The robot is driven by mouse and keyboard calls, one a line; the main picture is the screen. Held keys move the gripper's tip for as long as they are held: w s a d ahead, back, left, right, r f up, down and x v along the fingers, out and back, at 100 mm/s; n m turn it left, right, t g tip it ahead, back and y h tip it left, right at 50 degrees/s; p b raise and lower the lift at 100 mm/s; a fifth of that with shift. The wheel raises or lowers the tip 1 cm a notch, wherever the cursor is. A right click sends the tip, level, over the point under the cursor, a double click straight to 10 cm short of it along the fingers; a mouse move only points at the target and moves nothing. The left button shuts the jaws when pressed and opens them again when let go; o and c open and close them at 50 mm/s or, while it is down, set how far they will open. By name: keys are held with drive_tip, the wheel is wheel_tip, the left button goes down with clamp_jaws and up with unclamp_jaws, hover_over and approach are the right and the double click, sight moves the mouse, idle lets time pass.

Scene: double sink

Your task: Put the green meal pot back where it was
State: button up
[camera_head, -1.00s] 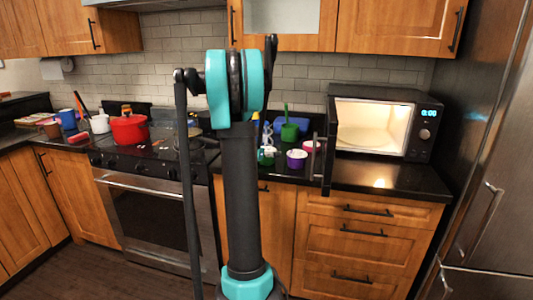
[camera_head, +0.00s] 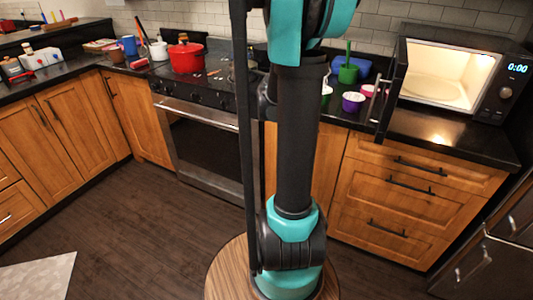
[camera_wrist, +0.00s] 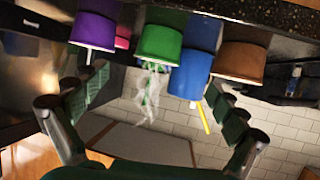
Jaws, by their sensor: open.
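A green pot (camera_head: 348,74) with a tall green utensil standing in it is on the counter left of the microwave. In the wrist view, which is upside down, a green pot (camera_wrist: 158,45) shows between a purple cup (camera_wrist: 92,31) and a blue cup (camera_wrist: 192,73); a white, stringy wisp lies by it. My gripper (camera_wrist: 155,98) is open, its fingers apart on either side with nothing held between them. The pot appears beyond the fingertips. In the head view my arm hides the gripper.
The microwave (camera_head: 505,92) is open and lit, its door swung out over the counter. A purple cup (camera_head: 353,102) stands near the counter edge, with a blue container behind the green pot. A red pot (camera_head: 187,57) is on the stove. A brown cup (camera_wrist: 240,61) stands beside the blue one.

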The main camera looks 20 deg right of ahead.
drive_tip(key=s+a+f+n+y, duration=0.4)
drive_tip(key=s+a, duration=0.3)
drive_tip(key=a, duration=0.3)
drive_tip(key=s+a+f+n+g+y, duration=0.1)
drive_tip(key=s+a+f+n+y, duration=0.3)
drive_tip(key=s+a+f, duration=0.3)
drive_tip(key=s+a+f+n+g+y, duration=0.1)
drive_tip(key=s+a+f+n+y, duration=0.2)
drive_tip(key=a, duration=1.2)
drive_tip(key=s+f+n, duration=0.1)
drive_tip(key=s+f, duration=0.2)
drive_tip(key=s, duration=0.2)
drive_tip(key=shift+s+y, duration=0.2)
drive_tip(key=shift+y, duration=0.2)
drive_tip(key=shift+r, duration=0.1)
